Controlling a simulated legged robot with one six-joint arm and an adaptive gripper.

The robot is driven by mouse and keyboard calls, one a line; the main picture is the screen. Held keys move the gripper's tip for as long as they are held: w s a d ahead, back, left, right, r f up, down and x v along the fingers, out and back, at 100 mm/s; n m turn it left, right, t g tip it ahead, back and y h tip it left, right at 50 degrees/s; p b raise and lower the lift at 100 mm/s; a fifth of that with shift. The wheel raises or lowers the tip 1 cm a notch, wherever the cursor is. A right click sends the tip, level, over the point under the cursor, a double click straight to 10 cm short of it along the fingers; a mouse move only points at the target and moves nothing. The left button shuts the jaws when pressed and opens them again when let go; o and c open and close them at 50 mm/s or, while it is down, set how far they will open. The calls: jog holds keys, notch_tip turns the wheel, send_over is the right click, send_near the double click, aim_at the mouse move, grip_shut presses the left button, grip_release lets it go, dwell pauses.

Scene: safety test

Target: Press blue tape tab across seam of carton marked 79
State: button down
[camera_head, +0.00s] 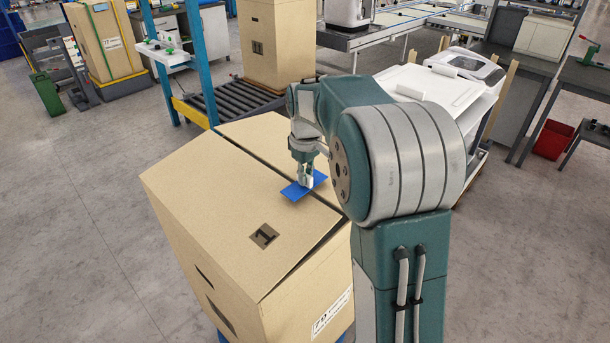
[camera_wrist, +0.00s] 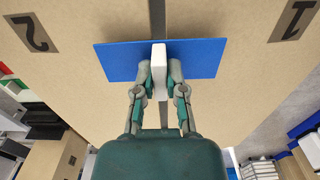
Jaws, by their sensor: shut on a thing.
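The brown carton (camera_head: 205,195) stands in front of me with a white label reading 79 (camera_head: 331,314) on its side. Its two top flaps meet at a dark seam (camera_wrist: 157,18); one flap is marked 1 (camera_head: 264,236), the other 2 (camera_wrist: 31,33). My gripper (camera_head: 306,180) is over the carton top. In the wrist view its fingers (camera_wrist: 158,82) are shut on the white grip block (camera_wrist: 158,68) of the blue tape tab (camera_wrist: 120,60). The tab lies across the seam line, with blue on both sides. I cannot tell whether it touches the flaps.
Another carton (camera_head: 275,40) stands on a roller conveyor (camera_head: 225,98) behind. A third carton (camera_head: 103,40) is at the back left. A white cart (camera_head: 440,85) stands to the right, near a red bin (camera_head: 552,138). The floor at left is clear.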

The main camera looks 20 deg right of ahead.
jog(key=shift+s+d, duration=0.1)
jog(key=shift+s, duration=0.1)
jog(key=shift+f, duration=2.65)
dwell(0.5)
jog(key=c, duration=0.6)
grip_release()
jog(key=o, duration=0.3)
jog(key=shift+r, duration=0.15)
jog(key=shift+r, duration=3.4)
